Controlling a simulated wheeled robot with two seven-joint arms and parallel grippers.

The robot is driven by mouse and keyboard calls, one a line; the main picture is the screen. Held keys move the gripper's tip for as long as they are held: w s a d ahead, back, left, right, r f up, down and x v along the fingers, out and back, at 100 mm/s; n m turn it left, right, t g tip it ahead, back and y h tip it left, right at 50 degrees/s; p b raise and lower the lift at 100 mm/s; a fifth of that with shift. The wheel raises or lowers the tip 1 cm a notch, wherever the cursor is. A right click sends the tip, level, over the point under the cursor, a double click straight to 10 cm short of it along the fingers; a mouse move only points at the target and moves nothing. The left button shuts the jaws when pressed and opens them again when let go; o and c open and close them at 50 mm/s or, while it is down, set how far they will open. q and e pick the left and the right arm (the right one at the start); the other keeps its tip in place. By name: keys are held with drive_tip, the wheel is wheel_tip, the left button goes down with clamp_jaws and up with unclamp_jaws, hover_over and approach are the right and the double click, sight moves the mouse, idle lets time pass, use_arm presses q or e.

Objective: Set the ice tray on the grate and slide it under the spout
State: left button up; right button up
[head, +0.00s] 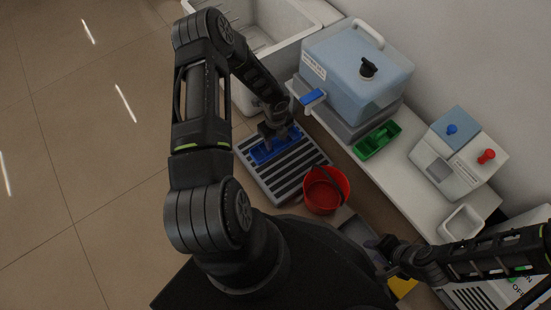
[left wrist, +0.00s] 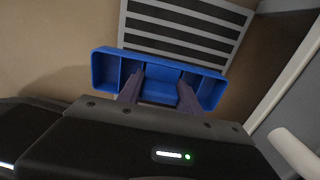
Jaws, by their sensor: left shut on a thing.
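The blue ice tray (head: 264,156), long and open with compartments, shows over the far part of the slatted grey grate (head: 284,185). My left gripper (head: 272,138) is shut on the tray from above. In the left wrist view the gripper's two fingers (left wrist: 160,93) hold the middle of the tray (left wrist: 105,72), with the grate (left wrist: 190,25) beyond it. I cannot tell whether the tray touches the grate.
A red bucket (head: 327,190) stands at the grate's near right corner. A green tray (head: 377,140) lies on the white counter (head: 410,185), near a dispenser with blue and red taps (head: 460,150). A white basin (head: 265,30) stands behind. The floor at left is clear.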

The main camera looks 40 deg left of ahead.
use_arm(q)
drive_tip(key=b, duration=0.3)
hover_over(276, 160)
wheel_tip(276, 160, down, 6)
drive_tip(key=shift+a+f, duration=0.1)
drive_tip(key=shift+f+b, duration=0.6)
drive_tip(key=shift+f, duration=1.25)
drive_tip(key=shift+f, duration=0.2)
drive_tip(key=o, duration=1.4)
drive_tip(key=shift+r, duration=0.1)
drive_tip(key=shift+c, duration=0.2)
drive_tip(key=shift+r, duration=0.1)
